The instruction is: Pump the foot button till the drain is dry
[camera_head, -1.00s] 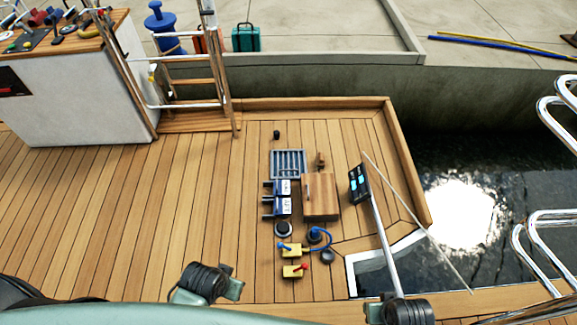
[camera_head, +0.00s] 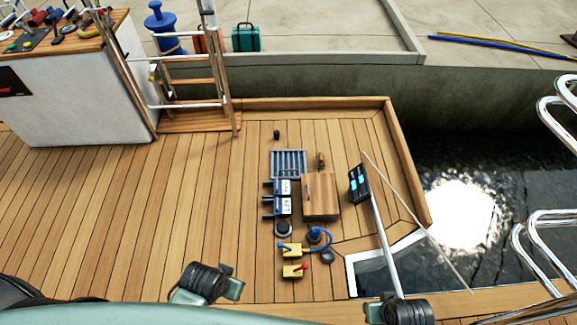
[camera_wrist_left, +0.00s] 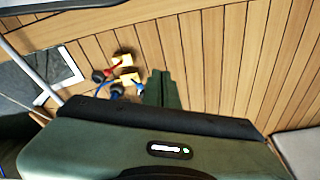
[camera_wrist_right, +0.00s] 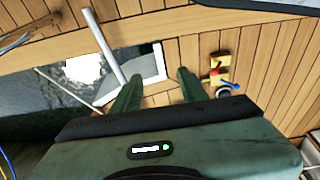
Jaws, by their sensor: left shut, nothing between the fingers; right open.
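A slatted blue-grey drain grate (camera_head: 288,163) lies in the deck planks. A round black button (camera_head: 283,229) with a pale ring sits below two blue labelled blocks (camera_head: 283,196); I cannot tell for sure that it is the foot button. Water in the drain is too small to make out. My left gripper (camera_wrist_left: 162,88) is shut and empty, above the deck beside the yellow valve boxes. My right gripper (camera_wrist_right: 157,85) is open and empty, with the white-edged opening beyond its fingers. In the head view the fingers of both grippers are hidden.
Two yellow boxes (camera_head: 290,249) with blue and red levers stand near a blue hose (camera_head: 330,240). Open water (camera_head: 470,215) lies right. The left deck is clear.

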